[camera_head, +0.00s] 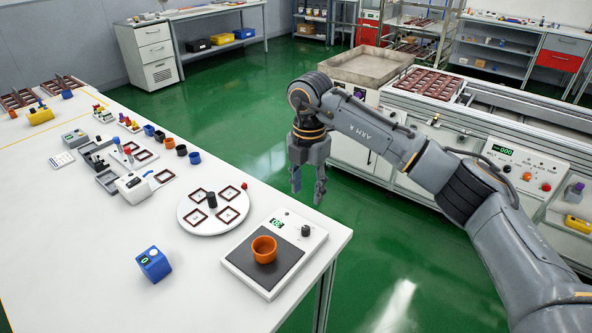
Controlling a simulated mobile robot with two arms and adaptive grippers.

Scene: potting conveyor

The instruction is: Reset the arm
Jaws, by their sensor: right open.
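My right arm (370,125) reaches in from the lower right, bent at the elbow. Its gripper (308,192) hangs pointing down over the green floor, just beyond the right edge of the white table. The jaws are open with nothing between them. The gripper is apart from the table and from the things on it. My left arm and left gripper do not show.
An orange pot (264,248) stands on a scale (298,262) near the table's front right corner. A round white plate (187,212) with brown square frames and a blue box (154,264) are nearby. A conveyor machine (520,160) with a control panel stands at right.

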